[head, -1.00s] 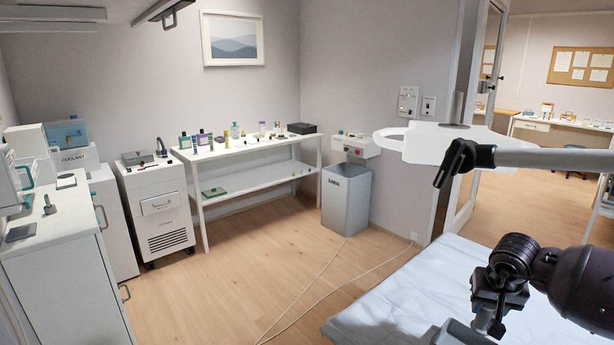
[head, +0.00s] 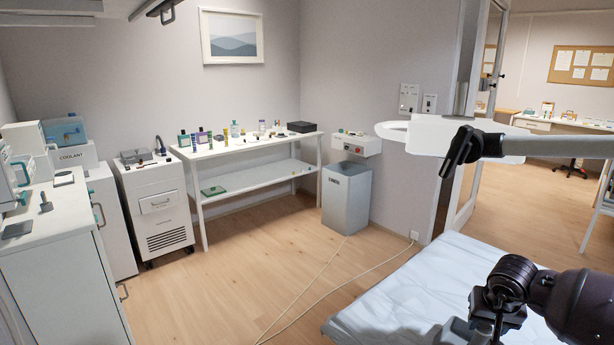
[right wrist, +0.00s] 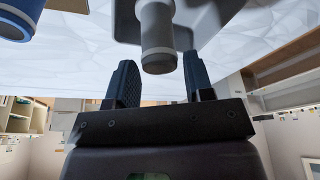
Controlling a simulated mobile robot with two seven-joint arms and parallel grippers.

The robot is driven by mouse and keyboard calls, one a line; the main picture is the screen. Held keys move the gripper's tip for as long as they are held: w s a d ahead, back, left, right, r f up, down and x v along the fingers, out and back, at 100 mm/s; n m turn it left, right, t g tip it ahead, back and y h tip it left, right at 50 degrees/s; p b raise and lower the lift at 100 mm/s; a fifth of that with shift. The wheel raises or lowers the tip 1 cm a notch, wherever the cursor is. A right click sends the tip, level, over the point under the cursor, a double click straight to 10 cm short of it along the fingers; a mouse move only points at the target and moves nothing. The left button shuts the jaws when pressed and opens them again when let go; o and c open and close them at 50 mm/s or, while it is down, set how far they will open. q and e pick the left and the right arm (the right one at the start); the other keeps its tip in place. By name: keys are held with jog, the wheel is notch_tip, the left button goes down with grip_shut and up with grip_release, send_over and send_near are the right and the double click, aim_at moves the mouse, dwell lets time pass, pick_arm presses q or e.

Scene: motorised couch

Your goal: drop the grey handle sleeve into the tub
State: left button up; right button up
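A grey cylinder that looks like the handle sleeve (right wrist: 157,35) hangs into the top of the right wrist view, in front of a larger grey part. My right gripper (right wrist: 160,80) has its two black fingers apart. The cylinder's lower end shows between the fingertips, with a visible gap at the right finger; I cannot tell its exact depth. In the head view my right gripper (head: 495,308) is low over the couch at the right, partly hidden by its own wrist. A grey bin (head: 346,200) stands by the wall; I cannot tell if it is the tub. My left gripper is not seen.
The pale couch (head: 400,290) fills the lower right. A grey bar with a black end (head: 460,160) reaches over it, near a white ring-shaped head (head: 430,135). A white shelf table (head: 250,150) with small bottles stands at the wall. Cables cross the open floor.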

jog(key=o, duration=0.3)
jog(key=p+v, duration=0.1)
jog(key=v, duration=0.9)
jog(key=shift+s+a+r, duration=0.1)
jog(key=shift+r, duration=0.3)
